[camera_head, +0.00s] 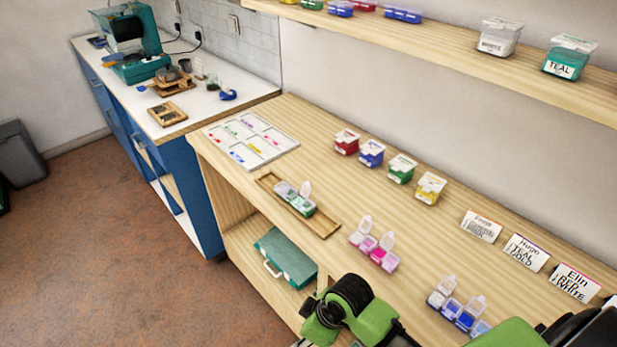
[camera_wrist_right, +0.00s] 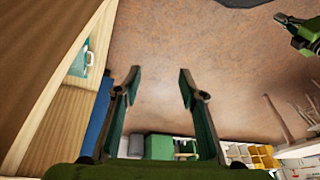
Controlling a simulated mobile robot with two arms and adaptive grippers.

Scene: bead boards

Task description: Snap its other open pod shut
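A pink pod strip (camera_head: 374,250) is on the bench with two lids standing up. A blue pod strip (camera_head: 459,312) nearer the front also has two raised lids; its right end is near my arm. Which strip is meant cannot be told. My right gripper (camera_wrist_right: 158,75) is open and empty over the floor, away from the strips. Part of my left arm shows at the right wrist view's edge; its finger state is unclear.
A white sorting board (camera_head: 250,137) lies at the bench's far left. Several lidded bead boxes (camera_head: 401,168) line the back, with name cards (camera_head: 525,252) to their right. A teal case (camera_head: 286,257) is on the lower shelf. Bench space between strips and boxes is clear.

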